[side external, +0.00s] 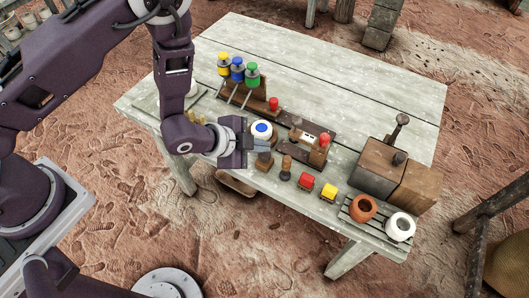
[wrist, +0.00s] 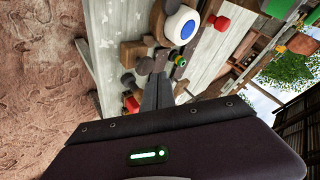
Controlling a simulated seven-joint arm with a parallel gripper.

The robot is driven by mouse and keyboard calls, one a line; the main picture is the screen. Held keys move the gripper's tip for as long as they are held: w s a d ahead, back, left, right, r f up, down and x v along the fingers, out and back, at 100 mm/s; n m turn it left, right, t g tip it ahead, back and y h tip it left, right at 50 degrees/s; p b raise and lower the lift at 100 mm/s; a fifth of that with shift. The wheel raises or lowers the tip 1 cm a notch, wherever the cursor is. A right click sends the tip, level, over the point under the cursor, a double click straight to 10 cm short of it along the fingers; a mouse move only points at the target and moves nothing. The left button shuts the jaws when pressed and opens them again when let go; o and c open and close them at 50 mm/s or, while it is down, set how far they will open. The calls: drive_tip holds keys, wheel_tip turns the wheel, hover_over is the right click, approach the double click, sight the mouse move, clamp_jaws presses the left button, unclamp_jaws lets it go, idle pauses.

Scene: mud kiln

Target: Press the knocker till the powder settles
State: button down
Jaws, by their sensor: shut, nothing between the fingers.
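A white round cup (side external: 261,130) with a blue centre, which may be the powder, stands at the middle of the table's near side. It also shows in the wrist view (wrist: 180,25), beyond my fingers. A wooden block (side external: 264,160) stands just in front of it. My gripper (side external: 250,142) is shut and empty, beside the cup on its left in the side view. In the wrist view the closed fingers (wrist: 158,88) point toward small dark knobs (wrist: 150,62) and wooden pieces below the cup. I cannot tell which piece is the knocker, or whether the fingertips touch anything.
A rack (side external: 244,92) holds yellow, blue and green jars behind my gripper. A box (side external: 380,168) and two pots stand right. The far tabletop is clear.

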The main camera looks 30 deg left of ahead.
sight(261, 156)
drive_tip(key=shift+r, duration=2.55)
